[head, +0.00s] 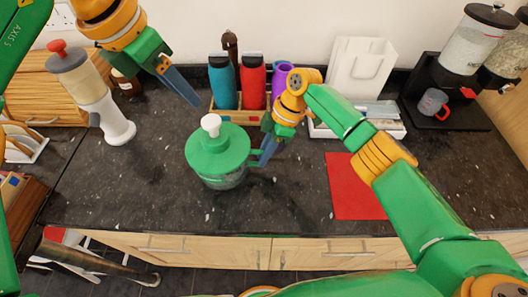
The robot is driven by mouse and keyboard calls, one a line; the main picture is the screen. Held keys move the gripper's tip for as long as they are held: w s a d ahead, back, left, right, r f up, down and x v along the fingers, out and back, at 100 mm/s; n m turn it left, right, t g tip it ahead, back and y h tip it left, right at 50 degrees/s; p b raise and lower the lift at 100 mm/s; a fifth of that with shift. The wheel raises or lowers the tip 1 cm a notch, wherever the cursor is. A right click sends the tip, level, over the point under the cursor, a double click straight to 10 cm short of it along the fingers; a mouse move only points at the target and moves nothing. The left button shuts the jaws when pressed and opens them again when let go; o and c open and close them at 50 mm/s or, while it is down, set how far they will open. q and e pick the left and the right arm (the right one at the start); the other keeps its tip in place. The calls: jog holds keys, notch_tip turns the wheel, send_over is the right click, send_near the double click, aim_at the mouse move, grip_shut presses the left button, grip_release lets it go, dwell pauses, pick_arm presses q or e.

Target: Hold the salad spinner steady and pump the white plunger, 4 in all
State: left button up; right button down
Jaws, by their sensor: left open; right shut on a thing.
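The salad spinner (218,160) stands upright on the dark granite counter, with a green lid and a clear bowl below. The white plunger (211,124) stands up from the middle of its lid. My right gripper (264,158) is shut on the spinner at its right side, by a green handle-like part; the fingers partly hide the grip. My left gripper (192,97) is open and empty, above and behind the spinner to its upper left, apart from the plunger.
Bottles in a wooden holder (236,116) stand behind the spinner. A white grinder-like thing (118,130) stands at left. A red mat (352,190) lies at right, near a white bag (358,68) and a dispenser (470,40). Counter in front of the spinner is clear.

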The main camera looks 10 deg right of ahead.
pick_arm(q)
grip_shut()
dwell(1.7)
jog(key=m+t, duration=0.1)
jog(key=m, duration=0.1)
jog(key=w+d+r+m+t+h, duration=0.1)
jog(key=m+t, duration=0.1)
jog(key=w+d+r+m+t+h, duration=0.1)
jog(key=m+t, duration=0.1)
jog(key=shift+w, duration=0.2)
